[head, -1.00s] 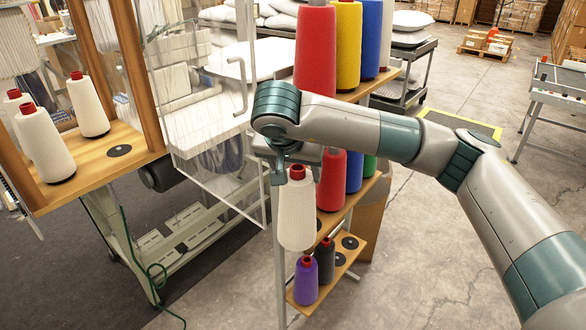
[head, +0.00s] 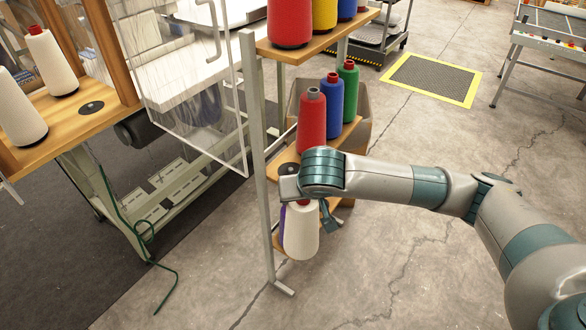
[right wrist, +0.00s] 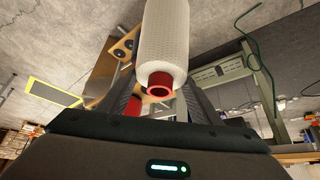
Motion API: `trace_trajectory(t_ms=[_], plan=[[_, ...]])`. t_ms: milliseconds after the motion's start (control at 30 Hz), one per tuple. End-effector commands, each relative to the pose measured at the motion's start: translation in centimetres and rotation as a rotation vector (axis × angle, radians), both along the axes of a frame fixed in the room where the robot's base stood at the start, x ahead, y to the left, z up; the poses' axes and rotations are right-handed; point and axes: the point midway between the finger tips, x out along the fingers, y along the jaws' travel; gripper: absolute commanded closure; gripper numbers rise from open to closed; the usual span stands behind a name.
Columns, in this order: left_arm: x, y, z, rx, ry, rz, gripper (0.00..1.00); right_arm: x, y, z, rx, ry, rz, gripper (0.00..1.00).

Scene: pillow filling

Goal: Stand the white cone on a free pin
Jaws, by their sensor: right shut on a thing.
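My right gripper (head: 310,207) is shut on the white cone (head: 301,235), near its red top, and the cone hangs upright below it. In the right wrist view, the cone (right wrist: 163,35) with its red tip stands between the fingers. In the head view it overlaps the rack's lowest shelf; whether it touches anything there I cannot tell. A bare black pin base (head: 288,169) shows on the middle shelf, left of the red cone (head: 312,122). Another bare pin base (head: 91,108) is on the wooden creel board (head: 75,125) at left. My left gripper is not in view.
A blue cone (head: 334,100) and a green cone (head: 347,82) stand behind the red one. Larger cones fill the top shelf (head: 325,40). White cones (head: 50,65) stand on the creel. A clear panel (head: 190,90) is left of the rack post (head: 258,160).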

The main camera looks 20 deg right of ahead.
Motion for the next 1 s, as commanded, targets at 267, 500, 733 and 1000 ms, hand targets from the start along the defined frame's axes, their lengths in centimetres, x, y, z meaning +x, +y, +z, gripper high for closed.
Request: trace_trajectory(t_ms=[267, 500, 733, 1000], plan=[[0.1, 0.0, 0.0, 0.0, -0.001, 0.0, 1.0, -3.7, -1.1, -2.9, -0.007, -0.017, 0.099, 1.0], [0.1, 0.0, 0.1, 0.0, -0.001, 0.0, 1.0, -4.9, -1.3, -3.6, -0.012, -0.027, 0.133, 1.0], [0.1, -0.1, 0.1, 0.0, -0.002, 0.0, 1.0, -4.9, -1.3, -3.6, -0.013, -0.028, 0.134, 1.0], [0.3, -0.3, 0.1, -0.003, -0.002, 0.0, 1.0, -4.9, -1.3, -3.7, -0.012, -0.027, 0.134, 1.0]])
